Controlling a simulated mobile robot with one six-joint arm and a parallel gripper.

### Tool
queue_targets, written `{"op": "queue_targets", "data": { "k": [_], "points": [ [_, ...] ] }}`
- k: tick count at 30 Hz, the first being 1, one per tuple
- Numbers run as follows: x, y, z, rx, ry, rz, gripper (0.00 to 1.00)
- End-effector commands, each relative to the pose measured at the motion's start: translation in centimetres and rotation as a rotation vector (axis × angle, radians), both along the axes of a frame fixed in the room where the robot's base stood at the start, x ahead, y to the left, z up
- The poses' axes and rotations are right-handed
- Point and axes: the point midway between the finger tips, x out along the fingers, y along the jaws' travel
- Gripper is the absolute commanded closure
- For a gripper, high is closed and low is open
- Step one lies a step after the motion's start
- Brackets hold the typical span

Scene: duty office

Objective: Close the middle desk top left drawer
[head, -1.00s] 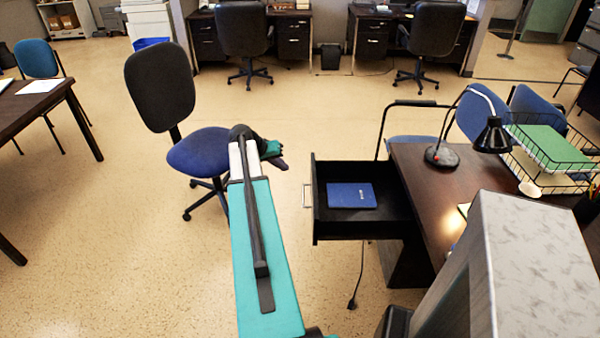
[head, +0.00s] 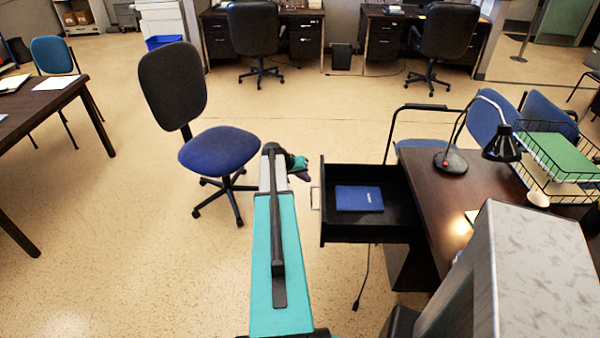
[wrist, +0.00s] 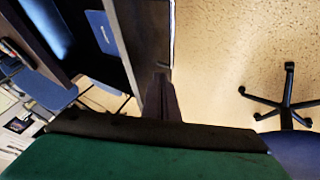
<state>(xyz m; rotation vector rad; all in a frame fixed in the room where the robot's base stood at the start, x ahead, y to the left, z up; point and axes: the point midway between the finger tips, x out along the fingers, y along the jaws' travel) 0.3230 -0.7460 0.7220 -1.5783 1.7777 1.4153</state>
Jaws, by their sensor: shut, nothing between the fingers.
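The open drawer (head: 330,231) sticks out to the left of the middle desk (head: 465,190), with a blue book (head: 359,198) lying inside. Its pale handle (head: 315,198) is on the left-facing front. My gripper (head: 304,176) is shut and empty, just to the left of the drawer front, near its far corner. My arm partly hides the gripper in the head view. In the wrist view, the closed fingers (wrist: 162,92) are at the dark drawer front (wrist: 149,40). I cannot tell whether they touch it.
A blue office chair (head: 219,150) stands left of my arm. A blue armchair (head: 427,140) is behind the desk. A black lamp (head: 501,145) and a wire tray (head: 560,180) are on the desk.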

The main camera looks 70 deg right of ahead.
Motion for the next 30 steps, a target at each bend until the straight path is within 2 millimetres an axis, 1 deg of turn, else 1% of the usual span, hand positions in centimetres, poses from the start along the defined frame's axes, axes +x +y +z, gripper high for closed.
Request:
{"op": "queue_targets", "data": {
  "k": [1,3,9,20,21,24,30],
  "points": [
    [-0.8,-0.2,0.4,0.0,0.0,-0.002,1.0],
    [-1.6,-0.5,0.4,0.0,0.0,-0.002,1.0],
    [-2.8,-1.0,0.3,0.0,-0.001,-0.002,1.0],
    [-3.0,-1.1,0.2,0.0,-0.001,-0.001,1.0],
    [-2.9,-1.9,0.2,0.0,-0.001,-0.001,1.0],
    [-3.1,-1.3,0.2,0.0,-0.001,-0.002,1.0],
    [-3.3,-1.1,0.1,0.0,0.0,0.005,1.0]
  ]
}}
